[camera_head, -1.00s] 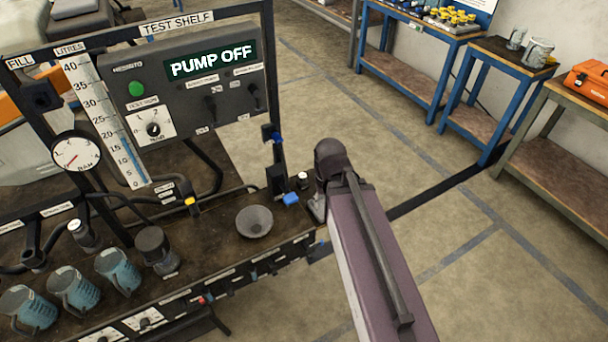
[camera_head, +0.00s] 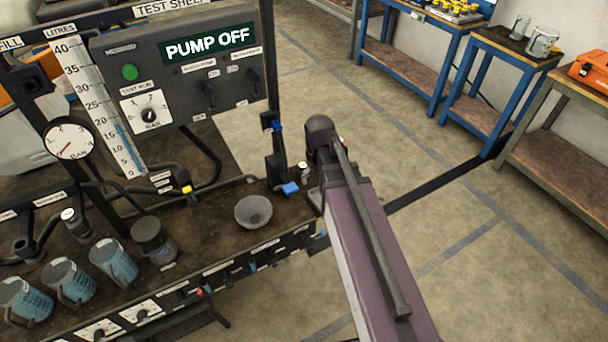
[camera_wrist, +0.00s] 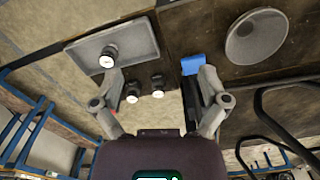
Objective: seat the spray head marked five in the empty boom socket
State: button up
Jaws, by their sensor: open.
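In the wrist view my gripper (camera_wrist: 160,78) is open and empty, its two grey fingers apart. One dark spray head with a white round top (camera_wrist: 108,57) sits in a shallow grey tray (camera_wrist: 140,37) by the left finger. Two more similar heads (camera_wrist: 132,95) (camera_wrist: 157,90) lie in view between the fingers. The marks on their white tops are too small to read. In the head view a small white-topped piece (camera_head: 304,170) shows beside my arm, and the gripper itself is hidden. I cannot make out a boom socket in either view.
A grey funnel-like bowl (camera_head: 253,211) and a blue block (camera_head: 290,189) are on the bench; the blue block shows beside the right finger in the wrist view (camera_wrist: 193,65). Several blue jugs (camera_head: 113,260) stand at left. The panel (camera_head: 180,80) reads PUMP OFF. Open floor lies right.

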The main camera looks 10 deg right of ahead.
aim_at(303, 165)
jog(key=w+f+n+b, duration=0.1)
jog(key=w+f+b, duration=0.1)
jog(key=w, duration=0.5)
jog(key=w+f+n+b, duration=0.1)
jog(key=w+f+b, duration=0.2)
jog(key=w, duration=0.5)
jog(key=w+f+b, duration=0.3)
jog(key=w+f, duration=0.1)
jog(key=w, duration=0.3)
jog(key=shift+w+f+n, duration=0.2)
jog(key=shift+f+n, duration=0.05)
jog(key=shift+n, duration=0.15)
jog(key=shift+f, duration=0.1)
notch_tip(303, 165, down, 9)
jog(key=b, duration=0.9)
grip_shut()
jog(key=shift+r, duration=0.3)
